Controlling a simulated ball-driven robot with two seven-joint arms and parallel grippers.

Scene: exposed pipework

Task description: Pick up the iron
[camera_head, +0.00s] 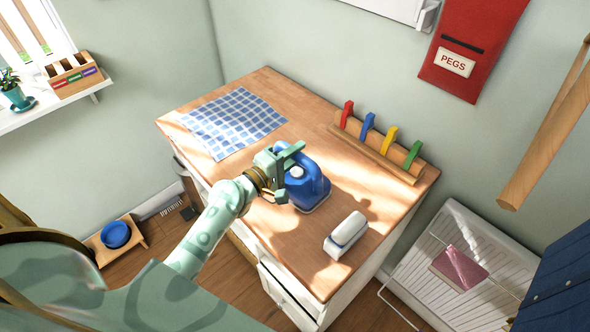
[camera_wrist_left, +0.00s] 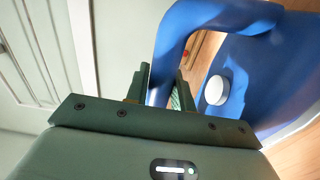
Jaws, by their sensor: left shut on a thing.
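The blue iron (camera_head: 312,190), with a white round knob and a pale base, is on or just above the wooden worktop (camera_head: 270,232). I cannot tell whether its base touches the wood. My left gripper (camera_head: 287,163) is at the iron's left side, shut on its handle. In the left wrist view, the blue handle of the iron (camera_wrist_left: 170,50) passes between the two dark fingers of my left gripper (camera_wrist_left: 162,88). The fingers hide part of the handle. My right gripper is not in view.
A white and blue block-like item (camera_head: 345,236) lies in front of the iron. A wooden rack with coloured pegs (camera_head: 378,145) stands behind. A blue checked cloth (camera_head: 233,122) lies at the back left. A white drying rack (camera_head: 450,260) stands right of the worktop.

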